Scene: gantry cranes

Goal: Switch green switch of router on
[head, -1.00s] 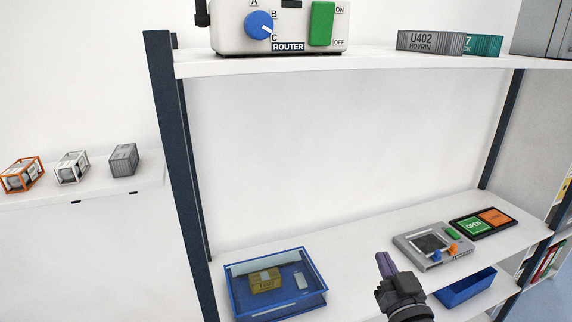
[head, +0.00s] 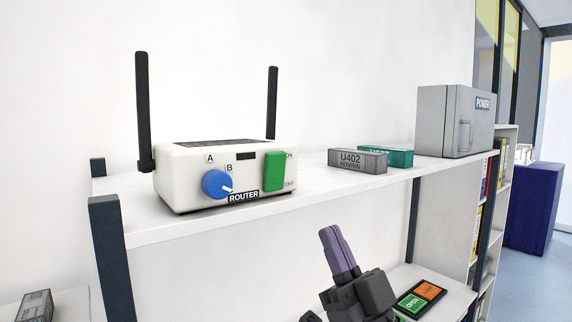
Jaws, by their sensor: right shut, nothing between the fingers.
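The white router (head: 170,186) stands on the upper shelf, with two black antennas, a blue knob (head: 215,183) and a tall green switch (head: 274,171) on its front. ON is marked at the switch's top and OFF at its bottom. I cannot tell which way the switch is tipped. My right gripper (head: 334,240) is shut and empty, its purple fingers pointing up. It is below and to the right of the switch, in front of the shelf, and touches nothing. My left gripper is out of view.
On the upper shelf (head: 310,188), a grey U402 container (head: 358,160), a teal container (head: 388,155) and a grey POWER box (head: 448,120) stand right of the router. An OPEN panel (head: 413,301) lies on the lower shelf. The space before the router is clear.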

